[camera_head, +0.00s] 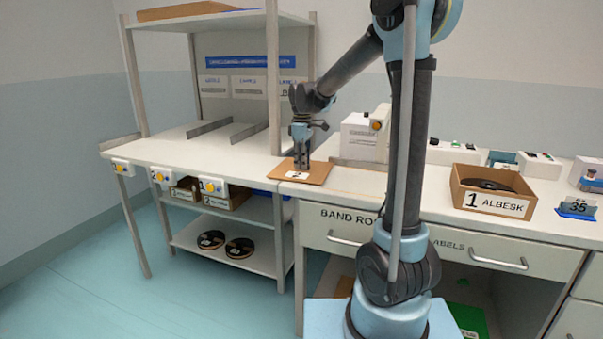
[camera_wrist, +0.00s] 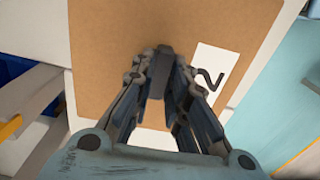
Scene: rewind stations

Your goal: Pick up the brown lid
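The brown lid (camera_head: 318,172) is a flat brown board with a white label marked 2. It lies on the worktop near the shelf post. It also fills much of the wrist view (camera_wrist: 110,50). My gripper (camera_head: 301,166) points down over the middle of the lid, with its fingertips at or just above the surface. In the wrist view my gripper's fingers (camera_wrist: 168,72) come close together over the lid, beside the label. A dark block shows at the fingertips; I cannot tell whether it is a handle on the lid or a finger pad, or whether it is gripped.
A cardboard box labelled 1 ALBESK (camera_head: 492,192) stands on the counter to the right. A white machine (camera_head: 360,138) stands behind the lid. A shelf post (camera_head: 274,80) rises close to the left of my gripper. Dark discs (camera_head: 239,248) lie on the lower shelf.

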